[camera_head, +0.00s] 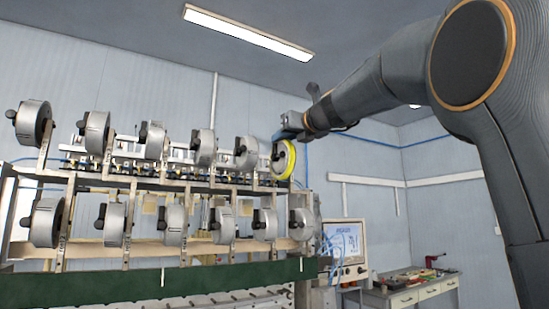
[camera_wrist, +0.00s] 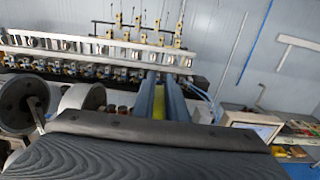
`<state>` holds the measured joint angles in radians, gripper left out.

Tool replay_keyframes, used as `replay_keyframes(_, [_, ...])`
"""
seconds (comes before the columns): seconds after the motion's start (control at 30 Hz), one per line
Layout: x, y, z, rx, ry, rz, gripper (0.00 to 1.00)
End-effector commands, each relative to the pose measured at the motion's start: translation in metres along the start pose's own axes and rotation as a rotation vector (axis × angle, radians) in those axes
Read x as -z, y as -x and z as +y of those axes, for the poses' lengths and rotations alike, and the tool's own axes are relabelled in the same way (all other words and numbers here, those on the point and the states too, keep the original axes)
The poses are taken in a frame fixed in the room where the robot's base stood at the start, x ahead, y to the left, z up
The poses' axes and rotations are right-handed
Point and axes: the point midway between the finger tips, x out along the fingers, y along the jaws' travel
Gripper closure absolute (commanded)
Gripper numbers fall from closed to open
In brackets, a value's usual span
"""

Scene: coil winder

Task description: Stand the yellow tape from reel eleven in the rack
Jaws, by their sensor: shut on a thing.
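The yellow tape (camera_head: 290,160) is a round roll at the right end of the winder's upper row, with a black holder knob in front of its middle. I cannot tell whether it is still seated on its holder. My gripper (camera_head: 287,138) reaches it from above and is shut on its upper rim. In the wrist view a strip of the yellow tape (camera_wrist: 158,103) shows between the two blue-grey fingers, and my own dark wrist hides the rest. I cannot make out a rack for certain in either view.
The coil winder carries two rows of grey reels (camera_head: 205,148), close to the left of the tape. A monitor (camera_head: 345,247) stands right of the winder. A drawer bench (camera_head: 410,292) with small items is at the lower right. The air right of the tape is clear.

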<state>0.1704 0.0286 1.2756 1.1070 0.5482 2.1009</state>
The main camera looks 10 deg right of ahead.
Motion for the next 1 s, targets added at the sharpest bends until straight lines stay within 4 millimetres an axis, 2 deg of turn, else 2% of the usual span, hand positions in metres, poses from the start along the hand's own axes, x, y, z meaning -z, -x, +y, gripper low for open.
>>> replay_keyframes(0.77, [-0.0001,0.0000,0.0066,0.000,0.000,0.000,1.00])
replay_keyframes(0.8, [0.0000,0.0000,0.0067,0.000,0.000,0.000,0.86])
replay_keyframes(0.83, [0.0001,-0.0001,0.0067,0.000,0.000,0.000,0.83])
replay_keyframes(1.0, [0.0001,-0.0001,0.0066,0.000,0.000,0.000,0.83])
